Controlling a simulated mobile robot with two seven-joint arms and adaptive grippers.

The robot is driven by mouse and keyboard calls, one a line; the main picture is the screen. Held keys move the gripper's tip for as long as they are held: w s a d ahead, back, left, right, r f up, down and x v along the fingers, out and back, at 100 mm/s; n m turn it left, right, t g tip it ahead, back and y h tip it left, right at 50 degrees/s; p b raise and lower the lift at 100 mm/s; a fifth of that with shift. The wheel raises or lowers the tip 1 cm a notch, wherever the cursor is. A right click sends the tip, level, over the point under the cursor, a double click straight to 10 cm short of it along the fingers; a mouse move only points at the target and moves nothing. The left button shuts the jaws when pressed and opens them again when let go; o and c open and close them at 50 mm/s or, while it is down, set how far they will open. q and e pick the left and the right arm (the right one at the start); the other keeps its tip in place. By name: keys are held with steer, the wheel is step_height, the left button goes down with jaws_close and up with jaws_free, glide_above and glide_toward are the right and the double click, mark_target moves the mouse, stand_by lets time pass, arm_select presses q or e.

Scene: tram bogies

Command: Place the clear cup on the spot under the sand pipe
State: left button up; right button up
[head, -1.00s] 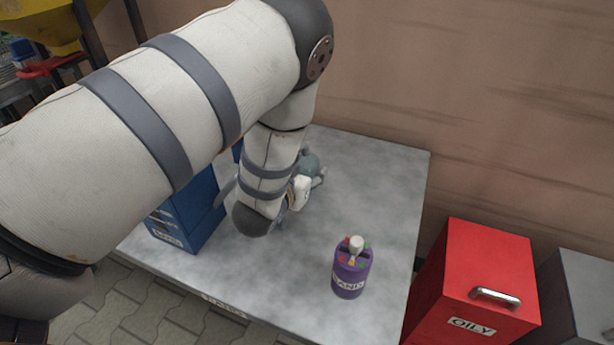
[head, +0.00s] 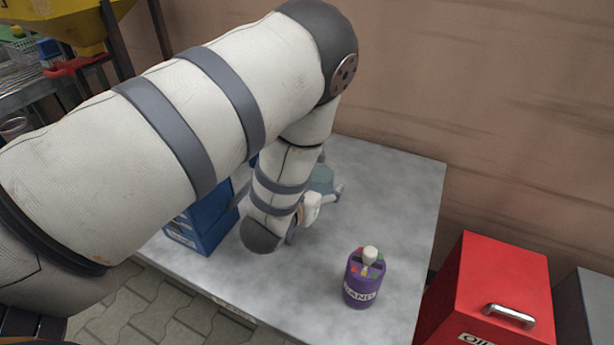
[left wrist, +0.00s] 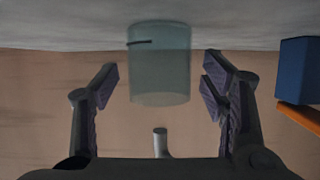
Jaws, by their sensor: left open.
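The clear cup (head: 321,179) is a bluish see-through cylinder on the grey table, partly hidden behind my left wrist in the head view. In the left wrist view the cup (left wrist: 160,60) appears between and beyond the finger tips, with a dark mark near one end. My left gripper (left wrist: 160,85) is open, with a visible gap on each side of the cup. In the head view the left gripper (head: 334,194) is low over the table beside the cup, mostly hidden by my arm. My right gripper is not in view.
A purple labelled container (head: 364,280) stands at the table's (head: 405,200) front right. A blue box (head: 208,222) stands at its left. A red bin (head: 497,285) is beside the table. A yellow hopper (head: 75,22) with a red part (head: 78,66) is at the upper left.

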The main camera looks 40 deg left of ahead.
arm_select(q)
steer(key=p+v, duration=0.1)
steer(key=v, duration=0.9)
steer(key=shift+s+r, duration=0.1)
